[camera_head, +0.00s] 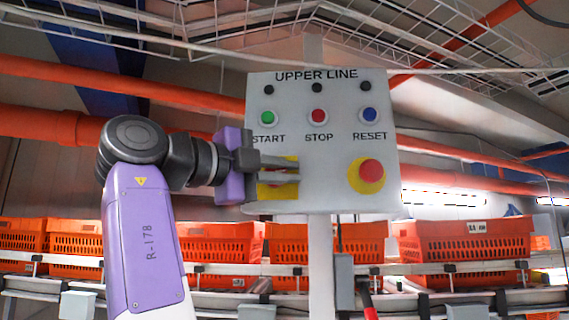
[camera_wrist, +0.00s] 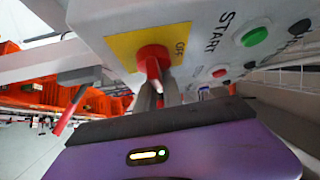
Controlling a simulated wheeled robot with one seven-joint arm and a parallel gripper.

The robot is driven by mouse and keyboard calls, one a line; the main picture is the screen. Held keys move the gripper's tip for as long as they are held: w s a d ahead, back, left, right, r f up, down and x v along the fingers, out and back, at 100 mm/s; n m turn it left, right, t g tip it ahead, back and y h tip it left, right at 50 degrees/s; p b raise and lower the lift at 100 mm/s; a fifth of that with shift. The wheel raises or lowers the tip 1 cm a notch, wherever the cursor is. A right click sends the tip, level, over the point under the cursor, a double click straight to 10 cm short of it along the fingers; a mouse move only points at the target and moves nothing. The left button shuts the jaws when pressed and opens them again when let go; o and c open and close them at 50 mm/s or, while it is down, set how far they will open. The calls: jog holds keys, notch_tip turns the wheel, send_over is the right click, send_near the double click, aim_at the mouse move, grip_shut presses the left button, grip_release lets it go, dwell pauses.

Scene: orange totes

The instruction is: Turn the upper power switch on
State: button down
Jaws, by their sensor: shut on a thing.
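The white control panel (camera_head: 325,190) is headed UPPER LINE. The power switch (camera_head: 278,191) sits at its lower left, with a yellow plate and a red knob. In the wrist view, the red knob (camera_wrist: 152,54) shows on its yellow plate (camera_wrist: 122,45), with the word OFF beside it. My gripper (camera_head: 297,170) reaches in from the left, its two fingers across the switch. In the wrist view, the fingers of my gripper (camera_wrist: 158,90) are shut on the knob's handle. They hide part of the knob, and the other plate label is not readable.
The panel also carries a green START button (camera_head: 268,118), a red STOP button (camera_head: 318,117), a blue RESET button (camera_head: 369,115) and a red emergency button (camera_head: 371,170) on yellow. Orange totes (camera_head: 465,241) stand on a conveyor behind. A post (camera_head: 321,265) supports the panel.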

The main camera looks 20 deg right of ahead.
jog(key=shift+f+m+y, duration=0.1)
jog(key=shift+m+y, duration=0.2)
jog(key=shift+y, duration=0.1)
dwell(0.3)
jog(key=c, duration=1.5)
grip_release()
jog(key=shift+b+v, duration=0.7)
jog(key=shift+v, duration=3.15)
